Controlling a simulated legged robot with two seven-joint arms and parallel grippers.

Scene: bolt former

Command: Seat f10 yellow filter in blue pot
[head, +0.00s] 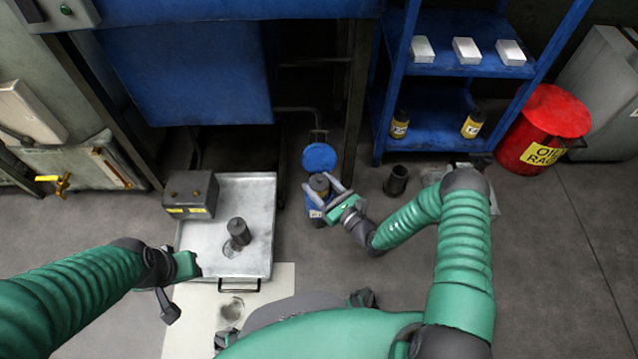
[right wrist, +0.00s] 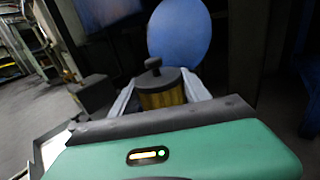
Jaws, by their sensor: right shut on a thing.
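My right gripper (head: 325,195) is shut on a filter with a dark top and knob (head: 319,184). In the right wrist view, its yellow ribbed side (right wrist: 165,97) shows between the two pale fingers. The filter is upright above or at the mouth of the blue pot (head: 316,215); the fingers hide the rim, so I cannot tell how deep it is. The pot's round blue lid (head: 319,157) stands open behind it and also shows in the right wrist view (right wrist: 180,35). My left gripper (head: 172,290) is beside the tray's near left corner; its jaw opening is unclear.
Another dark cylinder (head: 396,180) stands on the floor right of the pot. Yellow-labelled canisters (head: 473,125) are on the blue shelf (head: 440,110). A red bin (head: 543,130) is at right.

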